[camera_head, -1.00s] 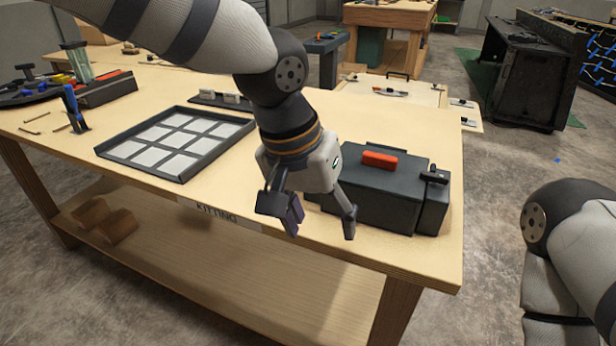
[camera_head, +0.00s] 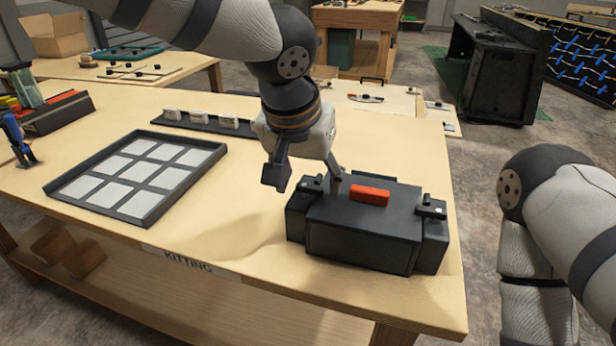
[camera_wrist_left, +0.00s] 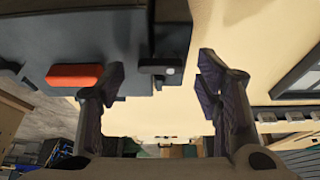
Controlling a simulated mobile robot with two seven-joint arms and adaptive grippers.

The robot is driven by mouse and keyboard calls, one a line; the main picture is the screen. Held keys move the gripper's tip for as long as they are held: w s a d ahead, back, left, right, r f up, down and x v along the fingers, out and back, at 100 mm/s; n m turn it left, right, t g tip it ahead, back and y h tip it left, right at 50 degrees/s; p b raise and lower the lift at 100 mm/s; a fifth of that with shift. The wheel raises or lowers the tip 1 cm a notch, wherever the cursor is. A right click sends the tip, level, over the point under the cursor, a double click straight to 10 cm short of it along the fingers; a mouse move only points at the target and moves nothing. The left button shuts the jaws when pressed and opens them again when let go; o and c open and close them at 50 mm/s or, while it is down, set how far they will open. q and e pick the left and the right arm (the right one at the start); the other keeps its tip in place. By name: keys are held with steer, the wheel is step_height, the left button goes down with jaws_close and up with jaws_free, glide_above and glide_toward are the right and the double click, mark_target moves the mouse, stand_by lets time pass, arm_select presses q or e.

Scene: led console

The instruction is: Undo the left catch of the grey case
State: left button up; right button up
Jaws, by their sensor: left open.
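The dark grey case (camera_head: 362,239) stands closed on the near right part of the bench, with a red handle (camera_head: 370,195) on top. Its left catch (camera_head: 312,186) is a small black lever at the left end of the lid, and the right catch (camera_head: 431,207) matches it. My left gripper (camera_head: 305,181) is open and empty at the case's left end, one finger on each side of the left catch in the picture. In the left wrist view the catch (camera_wrist_left: 159,74) shows between the open fingers (camera_wrist_left: 163,90); I see no contact. My right gripper is out of view.
A dark tray with pale squares (camera_head: 62,190) lies on the bench left of the case. A dark strip with white blocks (camera_head: 200,121) lies behind. The bench (camera_head: 250,250) is clear in front and left of the case. My right arm is at right.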

arm_select(q)
steer(key=shift+w+f, duration=0.1)
steer(key=shift+f, duration=0.1)
steer(key=c, duration=1.2)
steer(key=shift+o, duration=0.2)
